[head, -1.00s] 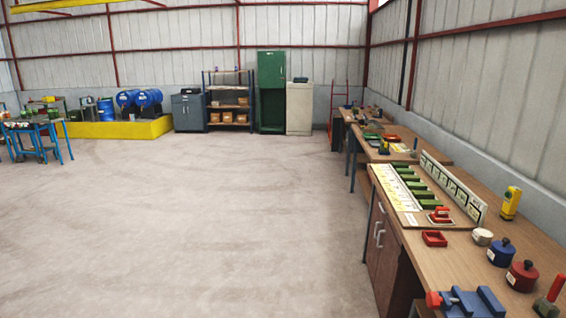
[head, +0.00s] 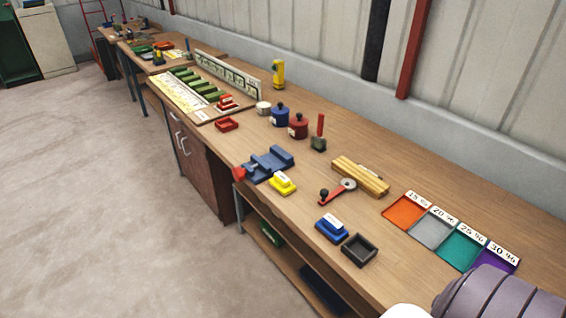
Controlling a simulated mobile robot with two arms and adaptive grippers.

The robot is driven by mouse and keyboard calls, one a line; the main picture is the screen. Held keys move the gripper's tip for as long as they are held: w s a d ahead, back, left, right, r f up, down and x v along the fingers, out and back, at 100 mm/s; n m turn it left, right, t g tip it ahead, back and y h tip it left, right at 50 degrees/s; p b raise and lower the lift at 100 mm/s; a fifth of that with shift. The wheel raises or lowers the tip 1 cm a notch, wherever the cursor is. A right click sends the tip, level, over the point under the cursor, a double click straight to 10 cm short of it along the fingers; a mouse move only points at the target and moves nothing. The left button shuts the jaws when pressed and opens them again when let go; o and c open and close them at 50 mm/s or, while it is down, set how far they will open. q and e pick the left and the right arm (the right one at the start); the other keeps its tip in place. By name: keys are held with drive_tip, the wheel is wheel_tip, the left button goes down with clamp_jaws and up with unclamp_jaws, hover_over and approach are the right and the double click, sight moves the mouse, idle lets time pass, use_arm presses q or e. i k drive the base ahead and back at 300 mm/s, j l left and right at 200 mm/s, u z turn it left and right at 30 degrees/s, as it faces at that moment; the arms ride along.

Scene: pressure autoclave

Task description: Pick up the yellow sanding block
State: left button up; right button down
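The yellow sanding block (head: 282,184) lies on the wooden workbench (head: 300,204) in the head view, near the bench's front edge. It has a pale label or top piece and sits just in front of a blue vise (head: 268,164). It appears close to the vise; whether they touch I cannot tell. A similar blue block (head: 331,228) lies further right along the front edge. Neither gripper is visible in the head view. A rounded purple-grey shape at the lower right corner may be part of my arm.
Behind the yellow block stand a blue pot (head: 280,117), a red pot (head: 298,127) and a red-handled tool (head: 319,135). To its right are a red lever tool (head: 338,192), wooden bars (head: 361,177), a dark tray (head: 360,250) and coloured trays (head: 405,213). Open floor (head: 90,200) lies left.

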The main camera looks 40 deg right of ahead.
sight(283, 185)
drive_tip(key=z, duration=1.1)
